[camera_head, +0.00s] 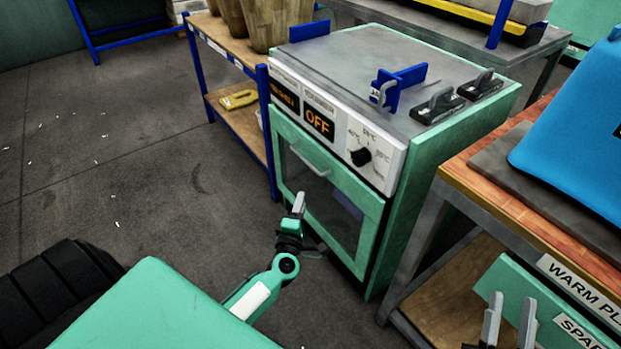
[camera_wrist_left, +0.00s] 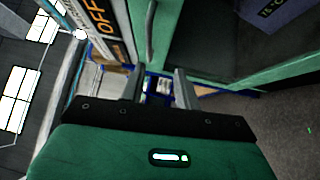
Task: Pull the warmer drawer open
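The warmer (camera_head: 395,130) is a green cabinet with a grey top and a white control panel reading "OFF". Its drawer front (camera_head: 325,205) is green-framed with a dark window and looks closed. The grey bar handle (camera_head: 308,160) runs along its upper part; the handle also shows in the left wrist view (camera_wrist_left: 150,35). My left gripper (camera_head: 299,200) is in front of the drawer, below the handle in the picture. In the left wrist view its fingers (camera_wrist_left: 159,78) are apart and empty, with the handle beyond the tips. My right gripper (camera_head: 509,310) is open at the lower right, away from the warmer.
A wooden shelf unit (camera_head: 234,50) with blue legs and baskets stands left of the warmer. A wood-topped bench (camera_head: 470,160) with a blue object (camera_head: 575,130) stands at the right. The floor (camera_head: 120,160) left of my left arm is mostly clear.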

